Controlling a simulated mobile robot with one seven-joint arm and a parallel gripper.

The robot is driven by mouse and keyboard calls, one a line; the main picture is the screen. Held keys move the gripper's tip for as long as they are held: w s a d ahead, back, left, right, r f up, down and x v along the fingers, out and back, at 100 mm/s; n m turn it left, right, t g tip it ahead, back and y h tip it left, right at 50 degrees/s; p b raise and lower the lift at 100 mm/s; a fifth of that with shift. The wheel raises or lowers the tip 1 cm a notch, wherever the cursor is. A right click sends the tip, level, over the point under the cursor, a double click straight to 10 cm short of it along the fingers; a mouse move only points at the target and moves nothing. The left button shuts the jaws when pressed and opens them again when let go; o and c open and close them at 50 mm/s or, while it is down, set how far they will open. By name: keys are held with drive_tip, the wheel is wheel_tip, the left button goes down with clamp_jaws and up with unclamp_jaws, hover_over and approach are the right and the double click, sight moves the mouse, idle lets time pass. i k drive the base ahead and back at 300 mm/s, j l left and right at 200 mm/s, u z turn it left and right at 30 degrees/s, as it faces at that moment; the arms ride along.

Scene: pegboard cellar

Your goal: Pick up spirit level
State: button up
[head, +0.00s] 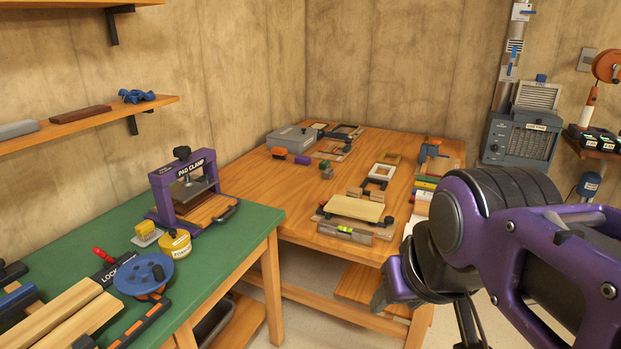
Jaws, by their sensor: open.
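The spirit level (344,233) is a grey bar with a small green vial. It lies near the front edge of the wooden table (300,215), in front of a pale wooden board (354,208). My gripper (384,292) is at the lower right of the head view, in front of the table edge and to the right of the level. It is apart from the level, and nothing shows between its fingers. My purple and black arm hides part of the gripper and the right side of the scene.
Several small blocks, frames and tools lie on the wooden table behind the level. The green bench (225,225) at left holds a purple pad clamp (185,188), a yellow tin (175,243) and a blue reel (143,274). The table has bare wood left of the level.

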sight(332, 229)
drive_tip(key=i+l, duration=1.1)
drive_tip(key=i, duration=0.15)
drive_tip(key=j+z, duration=0.5)
drive_tip(key=j, duration=0.5)
drive_tip(key=k+l+u, duration=0.25)
drive_tip(key=l, duration=0.3)
drive_tip(key=k+l+u, duration=0.25)
drive_tip(key=k+l, duration=0.2)
drive_tip(key=i+j, duration=0.1)
drive_tip(key=i, duration=0.35)
